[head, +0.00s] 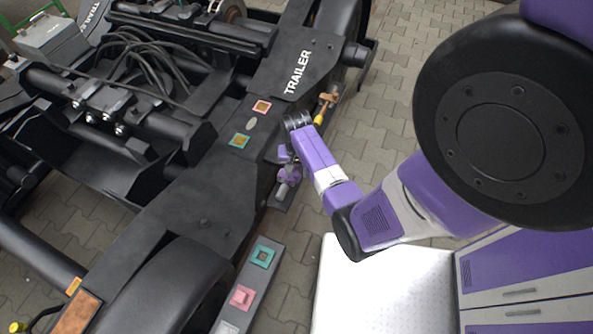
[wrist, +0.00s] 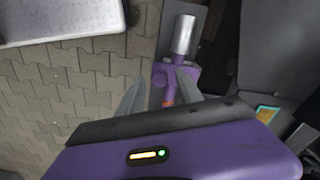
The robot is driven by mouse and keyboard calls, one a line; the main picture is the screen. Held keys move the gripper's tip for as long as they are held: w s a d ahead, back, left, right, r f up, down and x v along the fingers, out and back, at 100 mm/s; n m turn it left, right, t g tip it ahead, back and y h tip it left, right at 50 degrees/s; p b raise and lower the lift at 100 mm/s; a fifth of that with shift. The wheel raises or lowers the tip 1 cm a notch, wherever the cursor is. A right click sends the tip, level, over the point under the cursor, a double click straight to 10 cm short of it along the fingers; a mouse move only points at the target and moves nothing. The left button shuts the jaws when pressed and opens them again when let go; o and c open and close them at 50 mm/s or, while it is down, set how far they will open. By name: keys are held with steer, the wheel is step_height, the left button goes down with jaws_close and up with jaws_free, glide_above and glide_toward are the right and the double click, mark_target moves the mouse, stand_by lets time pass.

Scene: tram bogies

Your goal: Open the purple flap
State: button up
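A purple part, which looks like the flap (head: 289,175), sits low on the side of the black bogie, with a silver cylinder (head: 283,190) beside it. In the wrist view the purple flap (wrist: 184,76) lies just beyond my fingertips, with the silver cylinder (wrist: 184,35) behind it and a purple stem with an orange-red part pointing toward me. My gripper (wrist: 160,84) is open, its two grey fingers apart on either side of the stem. I cannot tell whether they touch it. In the head view my gripper is mostly hidden by my arm.
The black bogie frame (head: 200,205) marked TRAILER fills the left. A yellow-and-orange handle (head: 325,106) sticks out near my wrist. A grey bar with coloured squares (head: 249,280) lies nearer. Paved floor (head: 400,80) is clear to the right.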

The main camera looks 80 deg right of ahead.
jaws_close()
stand_by(1.2)
